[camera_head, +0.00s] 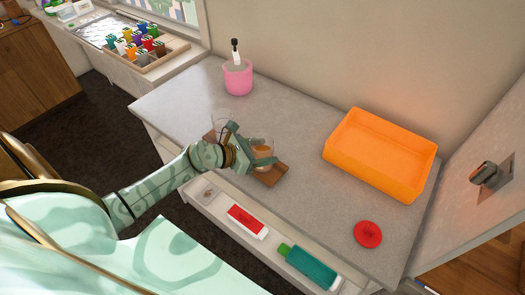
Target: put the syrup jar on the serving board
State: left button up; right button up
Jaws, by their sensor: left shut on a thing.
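The syrup jar (264,148) is a small clear glass with amber content, near the middle of the grey counter. My left gripper (251,148) comes in from the left and is shut on the jar. The brown wooden serving board (271,176) lies on the counter under the gripper and jar, partly covered by them. The jar appears upright over the board; I cannot tell whether it touches it. My right gripper is not in view.
A clear glass (221,118) stands just behind the gripper. A pink cup (238,80) with a dark-handled tool stands at the back. An orange tray (378,158) and a red disc (368,235) are on the right. An open drawer (215,205) below the front edge holds packages.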

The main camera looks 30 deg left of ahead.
pick_arm(q)
jog(key=o, duration=1.2)
jog(key=shift+f, duration=0.1)
jog(key=shift+s+a+r, duration=0.1)
jog(key=shift+r, duration=0.1)
jog(key=v, duration=1.1)
jog(key=shift+s+r, duration=0.2)
jog(key=shift+s, duration=0.15)
jog(key=shift+a, duration=0.1)
